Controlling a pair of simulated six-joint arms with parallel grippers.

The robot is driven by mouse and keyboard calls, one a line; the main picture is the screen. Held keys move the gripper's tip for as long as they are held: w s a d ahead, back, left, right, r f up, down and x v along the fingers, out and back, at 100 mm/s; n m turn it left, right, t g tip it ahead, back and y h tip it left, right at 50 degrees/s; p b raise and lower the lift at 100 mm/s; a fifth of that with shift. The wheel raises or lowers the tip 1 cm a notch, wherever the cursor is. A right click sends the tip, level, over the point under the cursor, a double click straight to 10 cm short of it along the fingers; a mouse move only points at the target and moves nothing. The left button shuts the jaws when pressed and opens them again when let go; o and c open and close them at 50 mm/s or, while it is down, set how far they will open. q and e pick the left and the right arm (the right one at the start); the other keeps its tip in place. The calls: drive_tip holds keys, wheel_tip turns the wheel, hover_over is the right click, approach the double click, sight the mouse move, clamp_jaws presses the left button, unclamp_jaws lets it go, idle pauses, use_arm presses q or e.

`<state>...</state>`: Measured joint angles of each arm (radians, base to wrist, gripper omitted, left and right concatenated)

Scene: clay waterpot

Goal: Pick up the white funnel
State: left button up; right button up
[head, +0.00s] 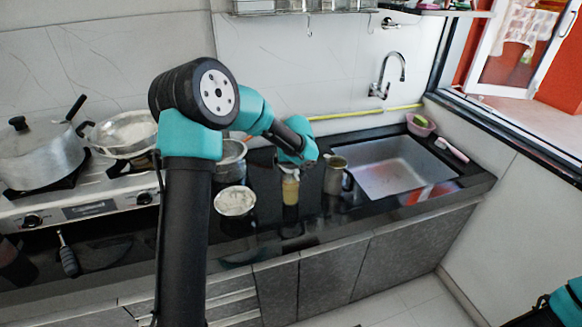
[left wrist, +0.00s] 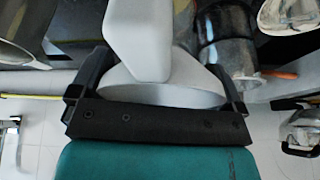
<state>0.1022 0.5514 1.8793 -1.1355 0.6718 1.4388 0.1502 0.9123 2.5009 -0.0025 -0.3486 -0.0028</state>
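The white funnel (left wrist: 165,92) fills the middle of the left wrist view, its wide rim nearest the gripper. In the head view my left gripper (head: 291,166) is over a jar with yellowish contents (head: 290,190), and a small whitish part of the funnel (head: 287,170) shows there, mostly hidden by the gripper. My right gripper is not in view.
A metal mug (head: 333,177) stands right of the jar, before the sink (head: 392,170). A bowl of white stuff (head: 235,201) and a metal pot (head: 232,165) are to the left. The stove with a cooker (head: 35,155) is at far left. The faucet (head: 388,75) rises behind.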

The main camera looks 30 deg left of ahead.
use_arm(q)
drive_tip(key=c, duration=0.4)
drive_tip(key=shift+r, duration=0.1)
wheel_tip(320, 180, up, 10)
drive_tip(key=shift+f, duration=0.1)
idle(0.4)
